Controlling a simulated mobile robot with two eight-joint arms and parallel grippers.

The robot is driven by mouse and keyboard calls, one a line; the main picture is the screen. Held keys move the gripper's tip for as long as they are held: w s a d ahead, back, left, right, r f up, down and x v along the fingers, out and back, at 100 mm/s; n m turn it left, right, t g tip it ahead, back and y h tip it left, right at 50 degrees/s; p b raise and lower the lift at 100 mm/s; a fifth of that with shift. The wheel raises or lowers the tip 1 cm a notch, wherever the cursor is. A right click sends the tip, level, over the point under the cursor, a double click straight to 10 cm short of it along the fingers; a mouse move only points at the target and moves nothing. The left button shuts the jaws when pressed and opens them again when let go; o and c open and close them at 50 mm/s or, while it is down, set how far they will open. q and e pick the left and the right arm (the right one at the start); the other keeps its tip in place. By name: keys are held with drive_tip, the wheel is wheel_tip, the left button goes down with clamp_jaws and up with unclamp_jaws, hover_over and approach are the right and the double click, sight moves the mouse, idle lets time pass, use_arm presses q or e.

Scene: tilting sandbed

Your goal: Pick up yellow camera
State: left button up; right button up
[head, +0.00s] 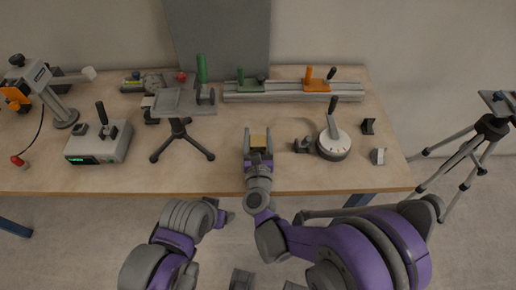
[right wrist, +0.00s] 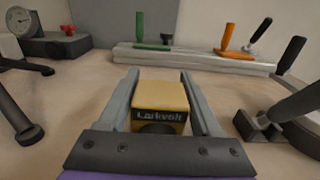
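The yellow camera (head: 258,141) is a small yellow box on the table near its front edge. In the right wrist view the camera (right wrist: 160,97) shows a yellow top, a dark lettered band and part of a dark round lens. My right gripper (head: 259,134) is open, with one finger on each side of the camera; in the right wrist view its fingers (right wrist: 161,85) reach past it, with a narrow gap at the right. The camera's lower part is hidden by the gripper's body. My left gripper (head: 224,213) is low in front of the table, small and partly hidden.
A tripod with a plate (head: 180,102) stands to the left. A round white dial device (head: 333,143) and a dark clamp (head: 304,145) stand to the right. A rail (head: 290,95) with green and orange handles lies behind. The table between is bare.

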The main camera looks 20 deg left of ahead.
clamp_jaws()
